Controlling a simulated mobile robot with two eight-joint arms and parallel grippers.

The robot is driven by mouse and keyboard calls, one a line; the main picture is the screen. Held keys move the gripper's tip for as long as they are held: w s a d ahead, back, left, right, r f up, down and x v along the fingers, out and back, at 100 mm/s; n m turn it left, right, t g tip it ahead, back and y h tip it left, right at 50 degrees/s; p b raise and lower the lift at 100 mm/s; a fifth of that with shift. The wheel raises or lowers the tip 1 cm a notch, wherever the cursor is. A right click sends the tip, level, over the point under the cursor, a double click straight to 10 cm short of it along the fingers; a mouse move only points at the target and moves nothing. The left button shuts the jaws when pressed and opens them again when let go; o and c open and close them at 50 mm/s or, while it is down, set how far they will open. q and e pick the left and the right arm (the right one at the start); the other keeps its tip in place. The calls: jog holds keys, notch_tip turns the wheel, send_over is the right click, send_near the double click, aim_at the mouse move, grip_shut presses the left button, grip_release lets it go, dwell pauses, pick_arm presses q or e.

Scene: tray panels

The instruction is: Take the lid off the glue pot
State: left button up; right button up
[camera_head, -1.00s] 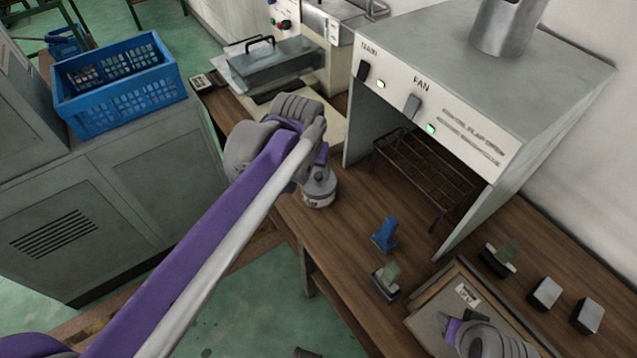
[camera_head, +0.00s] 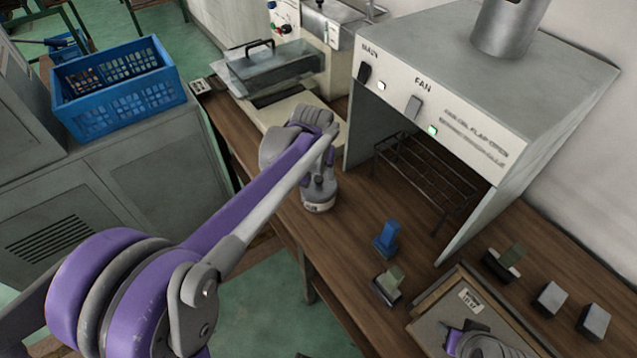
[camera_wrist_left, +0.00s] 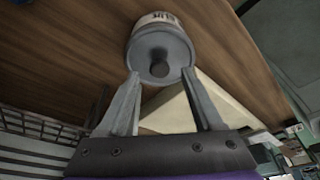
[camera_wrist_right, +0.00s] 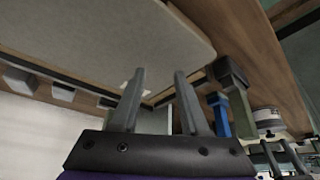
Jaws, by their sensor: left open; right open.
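The glue pot (camera_head: 319,204) stands upright on the brown bench near its front edge, a short grey pot with a white label. Its grey lid (camera_wrist_left: 176,44) is on, with a round knob (camera_wrist_left: 159,69) in the middle. The pot also shows at the right of the right wrist view (camera_wrist_right: 268,118). My left gripper (camera_wrist_left: 160,74) is open, its fingers pointing at the lid with the knob between them in the picture; I cannot tell whether they touch. My arm partly covers the lid in the head view. My right gripper (camera_wrist_right: 159,75) is open and empty over a board (camera_wrist_right: 100,30).
A blue clamp-like piece (camera_head: 387,239) and a dark block with a greenish top (camera_head: 387,285) stand right of the pot. A grey hood (camera_head: 480,80) with a wire rack (camera_head: 425,175) stands behind. A blue crate (camera_head: 120,95) sits on the left cabinet.

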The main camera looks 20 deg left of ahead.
pick_arm(q)
jog(key=shift+x, duration=1.05)
jog(key=shift+c, duration=0.2)
grip_shut()
